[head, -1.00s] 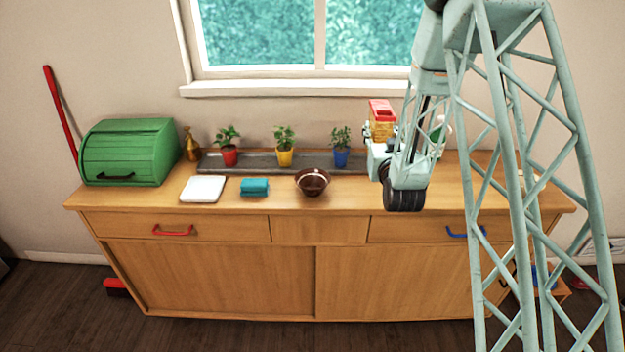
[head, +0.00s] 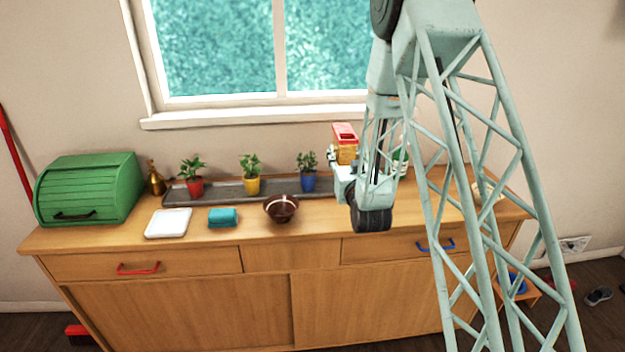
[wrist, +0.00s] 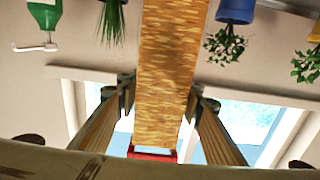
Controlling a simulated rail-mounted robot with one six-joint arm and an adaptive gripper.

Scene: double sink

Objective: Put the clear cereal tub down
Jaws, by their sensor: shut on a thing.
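The clear cereal tub (head: 346,150), full of golden cereal and capped with a red lid (head: 344,131), stands upright at the back of the counter, right of the blue flowerpot. My gripper (head: 346,166) is shut on it from the front. In the wrist view, which is upside down, the tub (wrist: 172,60) runs between the two fingers of my gripper (wrist: 160,92), with its red lid (wrist: 150,153) low in the picture. My gripper hides the tub's base in the head view, so I cannot tell whether it touches the counter.
Potted plants in red (head: 195,186), yellow (head: 252,185) and blue (head: 308,182) pots stand on a grey strip (head: 225,190). A brown bowl (head: 281,209), teal cloth (head: 222,217), white tray (head: 167,223) and green bread box (head: 90,188) are left. A green-and-white bottle (wrist: 42,18) is close by.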

